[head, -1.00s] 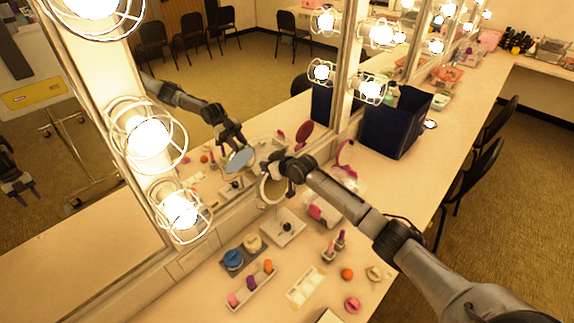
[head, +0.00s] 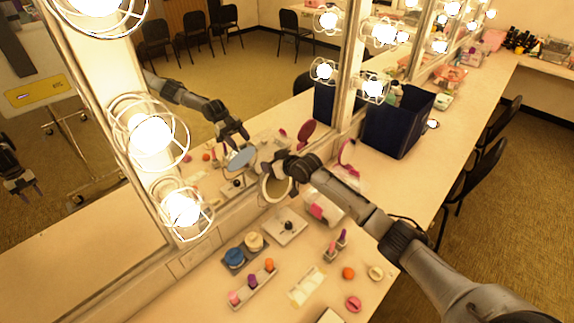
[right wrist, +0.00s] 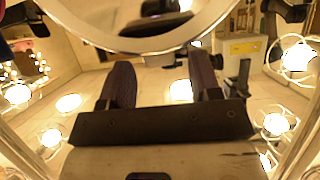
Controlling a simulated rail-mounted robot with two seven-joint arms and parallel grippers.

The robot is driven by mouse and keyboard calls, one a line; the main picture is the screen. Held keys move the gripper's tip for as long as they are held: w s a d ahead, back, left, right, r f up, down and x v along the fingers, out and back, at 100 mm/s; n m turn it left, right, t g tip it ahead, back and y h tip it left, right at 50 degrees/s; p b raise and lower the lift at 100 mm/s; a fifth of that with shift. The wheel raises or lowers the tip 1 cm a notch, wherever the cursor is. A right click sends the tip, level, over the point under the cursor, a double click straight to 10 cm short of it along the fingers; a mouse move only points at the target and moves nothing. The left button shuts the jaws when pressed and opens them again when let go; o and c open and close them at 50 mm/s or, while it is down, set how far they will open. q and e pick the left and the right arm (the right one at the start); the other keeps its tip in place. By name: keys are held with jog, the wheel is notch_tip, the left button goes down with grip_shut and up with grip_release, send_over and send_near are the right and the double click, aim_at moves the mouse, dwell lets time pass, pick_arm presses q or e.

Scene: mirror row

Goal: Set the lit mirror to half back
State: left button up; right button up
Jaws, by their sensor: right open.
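The round mirror (head: 277,188) has a pale rim and stands tilted on the counter below the wall mirror. Its pale square base (head: 287,226) carries a dark knob. My right gripper (head: 276,167) is at the mirror's upper edge, partly covering it. In the right wrist view the two dark fingers (right wrist: 161,85) are spread with nothing between them, and the round rim (right wrist: 150,46) curves just beyond them. I cannot tell whether a finger touches the rim. My left gripper is not seen directly; an arm reflected at the far left may be mine.
A small pink mirror (head: 347,153) and a dark blue bin (head: 396,122) stand to the right. A tray of coloured pieces (head: 253,285), blue and cream pots, and lipsticks (head: 337,246) lie in front. Caged bulbs (head: 150,135) line the wall mirror frame.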

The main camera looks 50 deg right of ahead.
jog(key=b+v, duration=0.2)
jog(key=v, duration=1.1)
dwell(0.4)
